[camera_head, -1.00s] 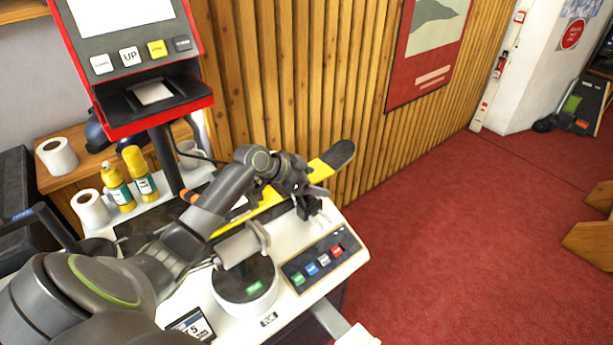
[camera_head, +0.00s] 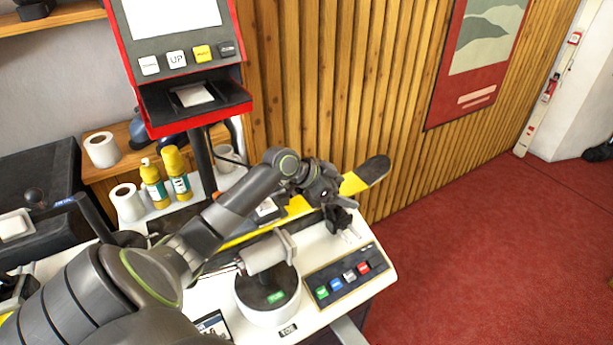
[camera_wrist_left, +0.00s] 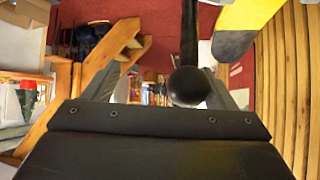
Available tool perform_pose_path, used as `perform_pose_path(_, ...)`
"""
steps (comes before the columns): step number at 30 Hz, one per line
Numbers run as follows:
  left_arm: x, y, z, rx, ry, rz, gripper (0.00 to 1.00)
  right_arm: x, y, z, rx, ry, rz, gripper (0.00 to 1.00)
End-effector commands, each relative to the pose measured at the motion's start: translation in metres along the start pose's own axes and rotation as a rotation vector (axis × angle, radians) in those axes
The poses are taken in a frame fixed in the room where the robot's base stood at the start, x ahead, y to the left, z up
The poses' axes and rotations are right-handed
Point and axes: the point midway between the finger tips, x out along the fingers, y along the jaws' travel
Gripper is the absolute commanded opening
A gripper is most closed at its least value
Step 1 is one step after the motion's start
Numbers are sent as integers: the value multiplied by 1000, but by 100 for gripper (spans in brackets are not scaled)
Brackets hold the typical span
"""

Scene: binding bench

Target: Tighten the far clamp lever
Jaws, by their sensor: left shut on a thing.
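The far clamp lever shows in the left wrist view as a black rod with a round black knob (camera_wrist_left: 188,86), close in front of the gripper. My left gripper (camera_head: 336,208) is at the far end of the bench, beside the ski, and is shut on the lever. In the head view the gripper hides most of the lever and the clamp, so I cannot tell the lever's angle. The yellow ski with a dark tip (camera_head: 366,178) lies along the bench; it also shows in the left wrist view (camera_wrist_left: 236,40). My right gripper is not in view.
A control panel with coloured buttons (camera_head: 340,279) and a round white unit (camera_head: 268,300) with a grey roller (camera_head: 264,256) are in front of the ski. A red-framed screen (camera_head: 178,60) stands behind. Yellow bottles (camera_head: 177,170) and paper rolls are at left. The slatted wall (camera_head: 340,90) is close behind.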

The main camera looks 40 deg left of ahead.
Motion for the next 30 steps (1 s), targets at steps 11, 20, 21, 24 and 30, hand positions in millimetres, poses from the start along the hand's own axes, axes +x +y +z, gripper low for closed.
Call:
perform_pose_path(11,-62,-1,5,2,-7,5,55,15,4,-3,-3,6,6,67)
perform_pose_path(20,-100,-6,7,-1,-8,0,55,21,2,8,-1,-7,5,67)
perform_pose_path(21,-104,-6,7,0,-8,0,55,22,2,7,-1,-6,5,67)
perform_pose_path(24,-115,-6,7,-3,-10,1,55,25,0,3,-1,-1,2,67)
perform_pose_path(30,-132,-7,8,-3,-9,0,55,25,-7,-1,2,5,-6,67)
